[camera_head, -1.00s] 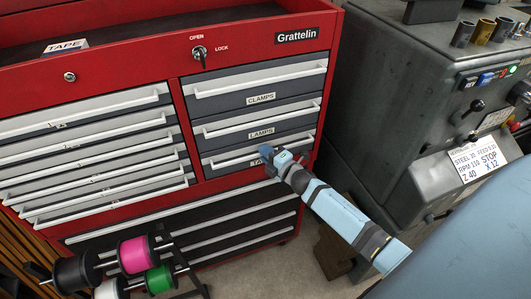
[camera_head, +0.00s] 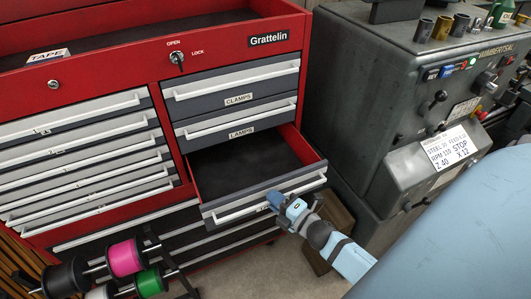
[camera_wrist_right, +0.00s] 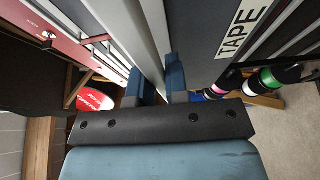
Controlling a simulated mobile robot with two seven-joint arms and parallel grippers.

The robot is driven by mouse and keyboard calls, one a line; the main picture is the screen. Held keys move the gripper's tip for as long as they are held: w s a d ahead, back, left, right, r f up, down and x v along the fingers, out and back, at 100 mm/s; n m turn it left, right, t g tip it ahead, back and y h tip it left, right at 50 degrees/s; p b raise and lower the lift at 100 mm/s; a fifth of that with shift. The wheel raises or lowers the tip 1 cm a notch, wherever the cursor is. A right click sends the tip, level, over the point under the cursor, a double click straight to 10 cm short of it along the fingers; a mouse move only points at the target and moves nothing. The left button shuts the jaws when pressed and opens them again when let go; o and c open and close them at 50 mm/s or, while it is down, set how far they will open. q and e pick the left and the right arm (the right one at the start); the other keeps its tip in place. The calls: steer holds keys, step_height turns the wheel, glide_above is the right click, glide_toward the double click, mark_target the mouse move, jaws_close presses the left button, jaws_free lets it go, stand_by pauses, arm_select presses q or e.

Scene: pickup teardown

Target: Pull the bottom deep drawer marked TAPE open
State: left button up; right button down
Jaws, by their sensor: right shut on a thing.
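The TAPE drawer (camera_head: 262,209) is the bottom deep drawer of the right-hand column in the red tool chest (camera_head: 100,75). It stands well out from the chest, and the part of its dark inside that shows is empty. Its front with the TAPE label (camera_wrist_right: 242,28) shows close up in the right wrist view. My left gripper is not in view.
The CLAMPS drawer (camera_head: 235,85) and LAMPS drawer (camera_head: 240,122) above are closed. A grey machine (camera_head: 360,90) stands close on the right. A rack with pink, green and other spools (camera_head: 126,257) stands at front left. A brown block (camera_head: 328,240) lies by the machine's base.

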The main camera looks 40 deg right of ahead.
steer(key=s, duration=0.2)
steer(key=s+a, duration=0.1)
steer(key=s, duration=0.2)
steer(key=shift+s+a, duration=0.1)
steer(key=shift+s, duration=0.3)
steer(key=c, duration=1.1)
jaws_free()
